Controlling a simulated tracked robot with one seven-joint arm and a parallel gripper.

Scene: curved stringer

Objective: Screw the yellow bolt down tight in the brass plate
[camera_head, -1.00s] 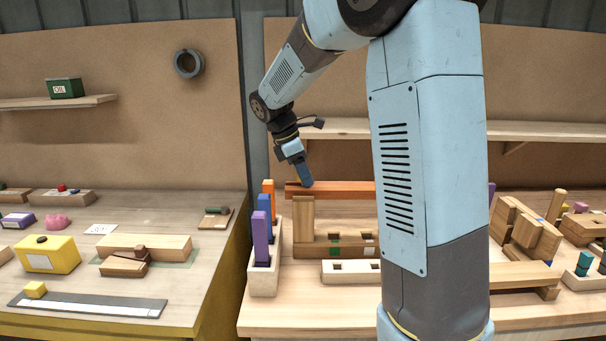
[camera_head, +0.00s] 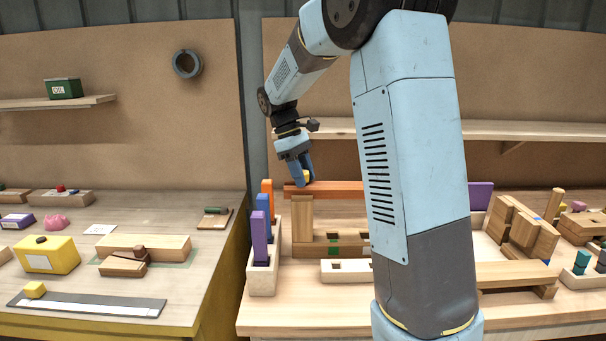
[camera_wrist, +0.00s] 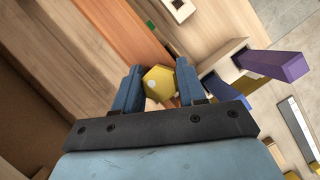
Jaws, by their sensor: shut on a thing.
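The yellow bolt (camera_wrist: 160,83) shows its faceted head between the two blue fingers of my gripper (camera_wrist: 159,87) in the wrist view. The fingers are shut on it from both sides. In the head view my gripper (camera_head: 302,178) points down at the orange-brown wooden beam (camera_head: 338,190), and a bit of the yellow bolt (camera_head: 307,176) shows at its fingers. The beam also runs beside the bolt in the wrist view (camera_wrist: 135,38). The bolt's shank is hidden, and I cannot make out the brass plate or how far the head stands above it.
A white holder (camera_head: 264,275) with purple, blue and orange upright pieces stands just left of the beam. A wooden upright (camera_head: 303,218) stands in front of it. My arm hides the bench's middle.

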